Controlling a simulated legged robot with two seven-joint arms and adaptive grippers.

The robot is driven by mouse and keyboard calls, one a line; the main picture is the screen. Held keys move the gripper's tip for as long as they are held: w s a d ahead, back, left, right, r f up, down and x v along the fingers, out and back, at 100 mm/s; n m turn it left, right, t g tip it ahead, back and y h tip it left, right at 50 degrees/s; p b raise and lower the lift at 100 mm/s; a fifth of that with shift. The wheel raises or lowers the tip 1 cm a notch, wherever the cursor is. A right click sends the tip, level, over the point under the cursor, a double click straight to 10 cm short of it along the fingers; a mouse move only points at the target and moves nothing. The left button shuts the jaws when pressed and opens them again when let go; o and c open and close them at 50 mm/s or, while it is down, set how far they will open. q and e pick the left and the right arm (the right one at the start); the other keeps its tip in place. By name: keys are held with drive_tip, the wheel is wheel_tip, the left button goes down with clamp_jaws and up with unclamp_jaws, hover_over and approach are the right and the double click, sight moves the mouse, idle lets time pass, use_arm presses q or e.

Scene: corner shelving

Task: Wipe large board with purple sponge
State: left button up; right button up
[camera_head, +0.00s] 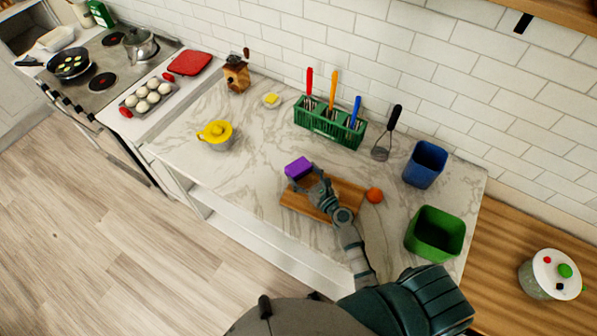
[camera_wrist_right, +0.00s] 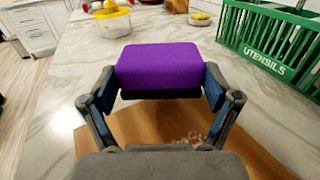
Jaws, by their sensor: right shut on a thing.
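The purple sponge (camera_head: 298,168) is held between the fingers of my right gripper (camera_head: 318,186). In the wrist view the sponge (camera_wrist_right: 160,67) sits across the two fingertips of the right gripper (camera_wrist_right: 160,92), which are shut on it. The large wooden board (camera_head: 349,191) lies on the marble counter under the gripper. The sponge is over the board's far left end; I cannot tell whether it touches the board. Small pale crumbs (camera_wrist_right: 192,138) show on the board (camera_wrist_right: 255,160) in the wrist view. My left gripper is not in view.
An orange ball-like fruit (camera_head: 374,195) is at the board's right end. A green bin (camera_head: 436,233) and blue bin (camera_head: 425,164) stand to the right. The counter's left front is clear.

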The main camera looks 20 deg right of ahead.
drive_tip(key=shift+s+d+r, duration=0.1)
drive_tip(key=shift+s+d, duration=0.85)
drive_tip(key=shift+s, duration=0.2)
drive_tip(key=shift+s+d+r, duration=0.1)
drive_tip(key=shift+s+d, duration=0.8)
drive_tip(key=shift+s, duration=0.2)
wheel_tip(320, 180, up, 6)
drive_tip(key=p, duration=0.5)
drive_tip(key=shift+p, duration=0.4)
drive_tip(key=shift+r, duration=1.5)
